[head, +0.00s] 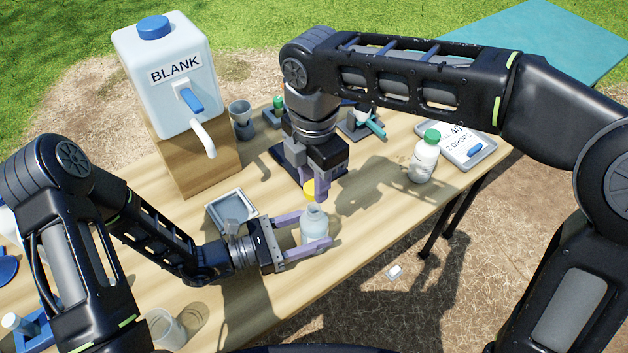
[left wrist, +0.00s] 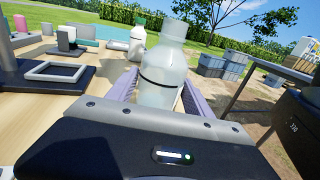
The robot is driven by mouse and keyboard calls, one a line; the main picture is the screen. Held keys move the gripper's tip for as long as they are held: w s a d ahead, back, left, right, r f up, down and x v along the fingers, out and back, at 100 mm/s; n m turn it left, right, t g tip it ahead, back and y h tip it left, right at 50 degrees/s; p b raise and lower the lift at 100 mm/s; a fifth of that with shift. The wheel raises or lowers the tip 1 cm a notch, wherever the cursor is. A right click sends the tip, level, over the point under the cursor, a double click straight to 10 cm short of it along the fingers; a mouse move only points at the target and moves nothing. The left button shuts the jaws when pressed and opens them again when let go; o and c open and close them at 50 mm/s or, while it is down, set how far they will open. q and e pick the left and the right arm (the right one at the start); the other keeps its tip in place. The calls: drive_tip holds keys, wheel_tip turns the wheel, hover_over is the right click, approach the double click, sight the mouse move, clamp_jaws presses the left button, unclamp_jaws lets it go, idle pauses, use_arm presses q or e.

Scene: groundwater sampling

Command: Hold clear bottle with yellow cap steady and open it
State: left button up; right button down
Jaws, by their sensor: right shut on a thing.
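The clear bottle (head: 314,228) stands upright between the purple fingers of my left gripper (head: 302,233). In the left wrist view the bottle (left wrist: 162,75) fills the space between both fingers, and the left gripper (left wrist: 160,100) looks shut on its body. The bottle's neck shows bare there, with no cap on it. The yellow cap (head: 310,190) is in my right gripper (head: 318,188), which points down just above the bottle's mouth and is shut on the cap. The gap between cap and neck is hard to judge in the head view.
A white bottle with a green cap (head: 425,157) stands to the right by a scale-like device (head: 466,147). A square grey tray (head: 231,207) lies left of the bottle. The BLANK container (head: 165,75) stands on a wooden block behind. A clear cup (head: 165,328) is at front left.

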use_arm(q)
drive_tip(key=o, duration=0.4)
drive_tip(key=shift+c, duration=0.2)
drive_tip(key=p+v, duration=0.1)
drive_tip(key=v, duration=1.1)
